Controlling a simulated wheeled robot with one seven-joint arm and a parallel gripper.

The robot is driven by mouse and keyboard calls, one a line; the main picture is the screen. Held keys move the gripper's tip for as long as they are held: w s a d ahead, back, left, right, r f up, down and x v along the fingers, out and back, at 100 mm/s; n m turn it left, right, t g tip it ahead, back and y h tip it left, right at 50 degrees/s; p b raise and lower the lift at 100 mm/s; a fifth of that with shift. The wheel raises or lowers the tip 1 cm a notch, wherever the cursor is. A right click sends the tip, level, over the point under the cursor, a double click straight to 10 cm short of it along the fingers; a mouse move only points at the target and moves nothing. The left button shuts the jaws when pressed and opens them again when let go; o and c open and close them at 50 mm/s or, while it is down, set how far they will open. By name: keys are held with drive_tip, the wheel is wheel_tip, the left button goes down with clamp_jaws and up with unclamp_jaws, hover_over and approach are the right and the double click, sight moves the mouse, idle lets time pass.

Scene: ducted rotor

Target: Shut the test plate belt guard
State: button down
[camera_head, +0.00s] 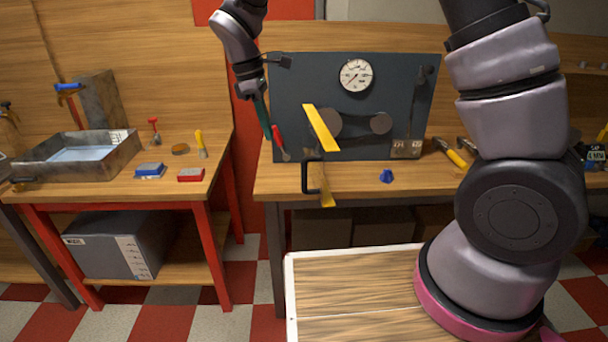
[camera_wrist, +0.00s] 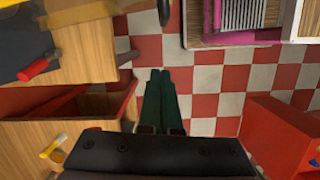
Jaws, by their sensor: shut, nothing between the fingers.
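The dark grey test plate (camera_head: 290,95) stands upright at the back of the middle bench, with a round gauge and two grey pulleys (camera_head: 381,123) on it. The yellow belt guard (camera_head: 322,130) stands out from the plate towards the camera, swung open and seen nearly edge-on. A black handle (camera_head: 305,177) is on its near side, over the bench's front edge. My gripper (camera_head: 266,135) is left of the guard, by the plate's left edge, apart from the handle. Its dark green fingers are closed together and empty in the wrist view (camera_wrist: 165,75), over the floor.
A red-handled tool (camera_head: 278,140) is close to my gripper at the plate's left. A blue part (camera_head: 386,176) and a yellow-handled hammer (camera_head: 452,154) are on the bench right. The left bench holds a metal tray (camera_head: 112,160). A floor gap separates the benches.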

drive_tip(key=s+d+f, duration=0.1)
drive_tip(key=d+f, duration=0.4)
drive_tip(key=f, duration=0.5)
drive_tip(key=shift+s+d+f, duration=0.15)
drive_tip(key=shift+d+f, duration=0.25)
drive_tip(key=shift+d+n, duration=0.15)
drive_tip(key=shift+n, duration=0.15)
